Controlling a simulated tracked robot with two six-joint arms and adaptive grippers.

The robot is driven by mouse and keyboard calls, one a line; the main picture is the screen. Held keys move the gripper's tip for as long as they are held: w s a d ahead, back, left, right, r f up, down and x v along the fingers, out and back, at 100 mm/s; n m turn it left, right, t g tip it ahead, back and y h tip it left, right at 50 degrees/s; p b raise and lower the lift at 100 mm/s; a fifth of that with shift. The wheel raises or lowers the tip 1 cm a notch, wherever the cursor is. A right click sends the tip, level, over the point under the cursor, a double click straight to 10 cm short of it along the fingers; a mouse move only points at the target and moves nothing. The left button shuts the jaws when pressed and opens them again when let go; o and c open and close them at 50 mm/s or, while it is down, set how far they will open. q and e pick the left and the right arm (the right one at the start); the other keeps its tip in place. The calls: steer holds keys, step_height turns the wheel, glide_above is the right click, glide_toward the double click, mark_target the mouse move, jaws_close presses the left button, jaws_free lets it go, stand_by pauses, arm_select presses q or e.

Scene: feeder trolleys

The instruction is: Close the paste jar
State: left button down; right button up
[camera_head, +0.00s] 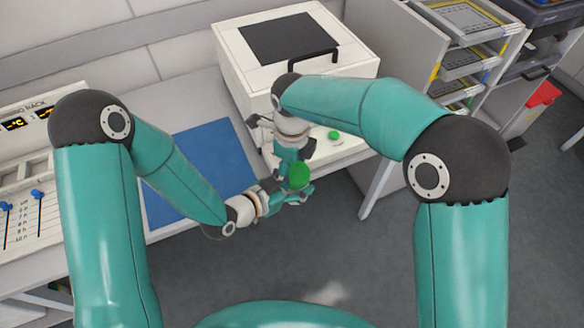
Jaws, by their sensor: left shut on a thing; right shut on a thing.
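A bright green round piece (298,176), which looks like the paste jar's lid, shows between my two grippers in front of the white machine. My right gripper (293,165) comes down from above and is shut on this green piece. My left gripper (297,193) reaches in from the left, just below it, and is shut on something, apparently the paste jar. The jar's body is hidden by the fingers, so I cannot tell whether the lid touches it. Both grippers are close together near the bench's front edge.
A white machine (345,58) with a dark top panel, black handle and green button (334,135) stands behind the grippers. A blue mat (190,150) lies on the bench at left. Shelves with trays (465,20) stand back right. Floor in front is clear.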

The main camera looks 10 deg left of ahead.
steer(key=shift+w+r+m, duration=0.1)
steer(key=shift+w+m, duration=0.05)
steer(key=shift+m, duration=0.65)
steer(key=o, duration=0.7)
steer(key=shift+o, duration=0.2)
steer(key=shift+r, duration=2.2)
steer(key=shift+c, duration=0.3)
